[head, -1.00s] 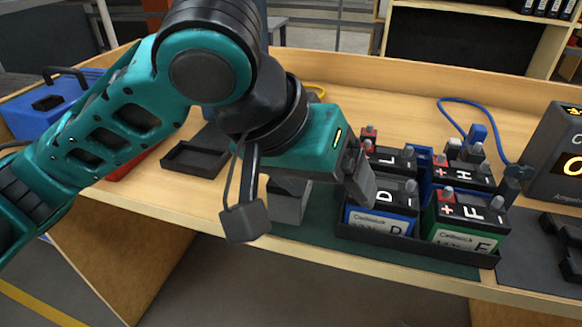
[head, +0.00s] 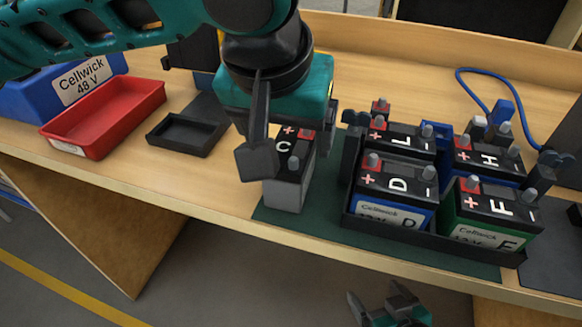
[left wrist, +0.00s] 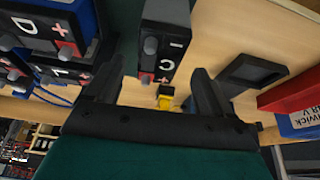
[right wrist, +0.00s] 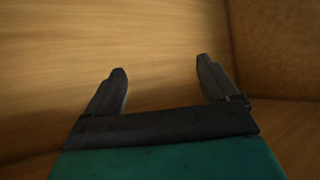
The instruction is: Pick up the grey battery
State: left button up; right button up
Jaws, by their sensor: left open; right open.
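The grey battery (head: 288,194), with a black top marked C and a red terminal cap, stands upright on the bench at the left end of the green mat. My left gripper (head: 290,155) is open above and around its top area; one finger hides part of the battery's left side. In the left wrist view the battery (left wrist: 163,42) shows between and beyond the open fingers (left wrist: 156,72), and contact is not visible. My right gripper (head: 380,298) is open and empty, low in front of the bench; its fingers (right wrist: 162,82) face a wooden panel in the right wrist view.
A black tray (head: 440,245) with several batteries marked D, F, H and L stands close to the right. A small empty black tray (head: 187,148), a red bin (head: 105,118) and a blue box (head: 70,88) are to the left. The green mat (head: 300,222) reaches the front edge.

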aim_at(291, 149)
pick_arm(q)
jog(key=x, duration=0.4)
jog(key=b+x, duration=0.1)
jog(key=x, duration=0.1)
jog(key=shift+s, duration=0.3)
pick_arm(e)
jog(key=shift+w+a, duration=0.25)
pick_arm(q)
jog(key=c, duration=1.2)
jog(key=shift+r, duration=0.15)
